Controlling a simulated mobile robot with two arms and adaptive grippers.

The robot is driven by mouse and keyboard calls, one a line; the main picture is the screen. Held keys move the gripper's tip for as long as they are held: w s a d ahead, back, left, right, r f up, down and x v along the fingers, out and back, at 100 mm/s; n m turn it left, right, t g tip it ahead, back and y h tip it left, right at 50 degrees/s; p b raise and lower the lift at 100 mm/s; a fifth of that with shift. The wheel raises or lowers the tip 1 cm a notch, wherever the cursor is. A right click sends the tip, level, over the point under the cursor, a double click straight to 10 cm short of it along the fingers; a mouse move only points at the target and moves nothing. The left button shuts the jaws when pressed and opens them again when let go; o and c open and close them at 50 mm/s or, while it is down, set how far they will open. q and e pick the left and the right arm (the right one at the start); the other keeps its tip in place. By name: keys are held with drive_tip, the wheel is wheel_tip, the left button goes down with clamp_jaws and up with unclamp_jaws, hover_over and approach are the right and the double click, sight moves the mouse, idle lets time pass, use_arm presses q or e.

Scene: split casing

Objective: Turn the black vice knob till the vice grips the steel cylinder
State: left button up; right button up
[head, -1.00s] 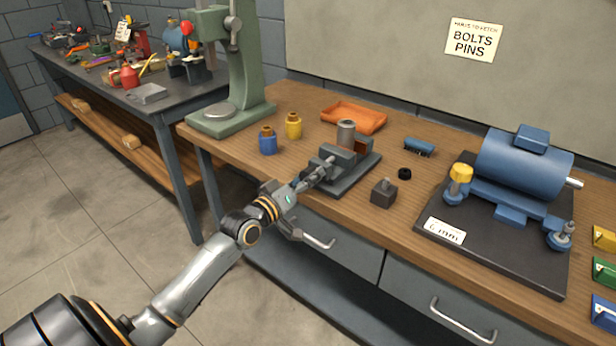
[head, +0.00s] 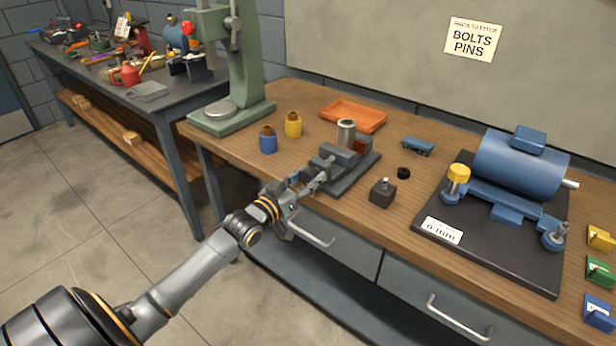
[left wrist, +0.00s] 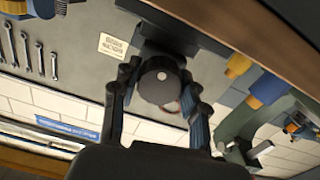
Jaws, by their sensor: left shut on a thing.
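The grey vice (head: 350,180) stands near the front edge of the wooden bench. The steel cylinder (head: 346,132) stands upright at the vice's jaws; whether a gap is left between jaw and cylinder cannot be told. My left gripper (head: 318,177) is at the front of the vice and hides the knob in the head view. In the left wrist view, the black knob (left wrist: 159,82) is round with a pale dot on its face, and sits between the fingers of my left gripper (left wrist: 158,100), shut on it. My right gripper is not in view.
A blue bottle (head: 268,140) and a yellow bottle (head: 293,125) stand left of the vice, with an orange tray (head: 353,116) behind. A dark block (head: 383,193) and a black ring (head: 403,173) lie to its right. Drawer handles (head: 310,233) stick out below the bench edge.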

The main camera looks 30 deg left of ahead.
use_arm(q)
drive_tip(key=o, duration=1.2)
drive_tip(key=shift+c, duration=0.2)
drive_tip(key=shift+s+f, duration=0.1)
drive_tip(key=shift+s, duration=0.5)
drive_tip(key=s+a, duration=0.1)
drive_tip(key=s, duration=0.9)
drive_tip(key=shift+s, duration=0.4)
